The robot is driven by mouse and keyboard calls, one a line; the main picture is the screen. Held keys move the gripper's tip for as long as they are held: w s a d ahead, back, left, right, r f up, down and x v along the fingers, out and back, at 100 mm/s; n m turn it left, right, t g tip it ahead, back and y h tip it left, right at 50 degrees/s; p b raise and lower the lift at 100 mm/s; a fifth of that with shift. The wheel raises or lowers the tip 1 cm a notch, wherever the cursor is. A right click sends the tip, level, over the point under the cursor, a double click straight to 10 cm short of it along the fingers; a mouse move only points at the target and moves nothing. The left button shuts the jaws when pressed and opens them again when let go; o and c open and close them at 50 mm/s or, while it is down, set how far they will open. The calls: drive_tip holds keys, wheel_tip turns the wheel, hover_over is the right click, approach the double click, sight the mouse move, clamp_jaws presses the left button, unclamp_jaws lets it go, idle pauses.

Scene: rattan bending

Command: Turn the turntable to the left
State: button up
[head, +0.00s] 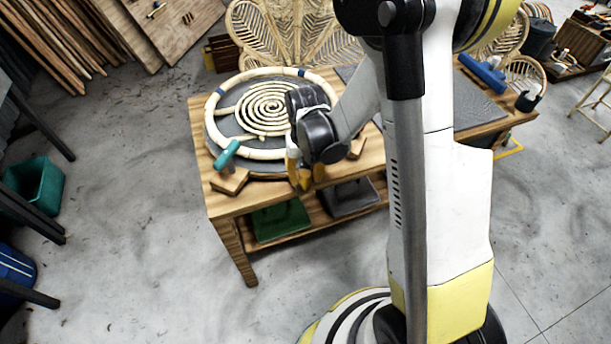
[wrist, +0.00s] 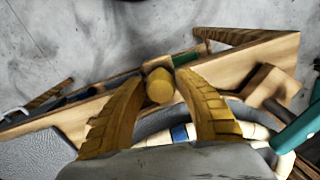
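The turntable (head: 229,127) is a dark grey disc on the wooden workbench in the head view. A pale rattan ring (head: 211,115) with blue bands and a rattan spiral (head: 263,108) lie on it. My gripper (head: 303,180) is at the disc's front right edge, pointing down. In the wrist view its yellow fingers (wrist: 160,88) stand apart on either side of a round wooden peg (wrist: 160,86); I cannot tell whether they touch it. The peg may be the turntable's handle. Part of the ring (wrist: 195,133) shows behind the fingers. My arm hides the disc's right side.
A teal-handled tool (head: 227,154) stands at the ring's front left, near a wooden block (head: 230,182). Another block (head: 357,146) is right of my gripper. Green and grey bins (head: 281,221) sit on the lower shelf. A rattan chair back (head: 285,38) stands behind the bench.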

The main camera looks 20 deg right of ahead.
clamp_jaws()
drive_tip(key=shift+a, duration=0.1)
